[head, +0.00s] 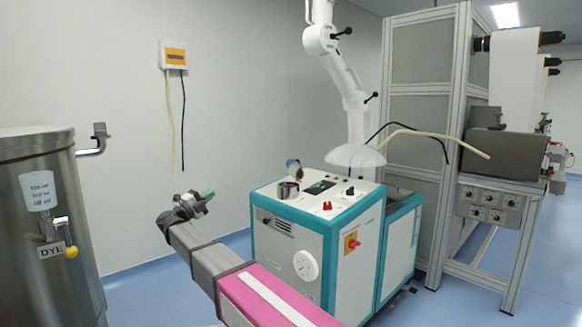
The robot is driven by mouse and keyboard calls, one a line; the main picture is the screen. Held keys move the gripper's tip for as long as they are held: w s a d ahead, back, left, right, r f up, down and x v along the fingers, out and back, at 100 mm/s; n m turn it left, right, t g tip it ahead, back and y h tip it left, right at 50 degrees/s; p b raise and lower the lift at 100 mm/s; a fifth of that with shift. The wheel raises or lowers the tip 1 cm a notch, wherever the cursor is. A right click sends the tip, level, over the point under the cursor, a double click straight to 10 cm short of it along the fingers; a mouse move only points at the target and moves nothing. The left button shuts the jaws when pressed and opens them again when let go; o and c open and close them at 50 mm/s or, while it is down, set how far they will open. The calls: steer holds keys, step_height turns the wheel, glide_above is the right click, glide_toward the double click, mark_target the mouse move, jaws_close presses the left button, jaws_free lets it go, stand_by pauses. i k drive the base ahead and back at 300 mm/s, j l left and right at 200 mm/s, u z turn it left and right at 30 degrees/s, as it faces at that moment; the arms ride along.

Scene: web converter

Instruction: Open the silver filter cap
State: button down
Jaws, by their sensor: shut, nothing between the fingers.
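The silver filter cap (294,167) shows as a small round lid, tilted up above a short silver cup (288,190). The cup stands on the white top of a teal and white machine (283,246), near its left edge. The cap looks raised off the cup's mouth; its hinge is too small to make out. My gripper (207,196) is to the left of the machine, apart from the cap and cup, at about the height of the machine's top. It is shut and empty. My grey and pink arm hides part of the machine's lower left side.
A white extraction arm with a wide hood (355,156) hangs above the machine's back. A steel tank (48,235) with a tap stands at the left. A metal frame cabinet (425,110) stands behind the machine.

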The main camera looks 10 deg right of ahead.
mark_target(293, 166)
steer(key=i+l, duration=0.2)
steer(key=l, duration=0.2)
steer(key=i+l, duration=0.15)
steer(key=l, duration=0.25)
steer(key=i+l, duration=0.2)
steer(key=l, duration=0.2)
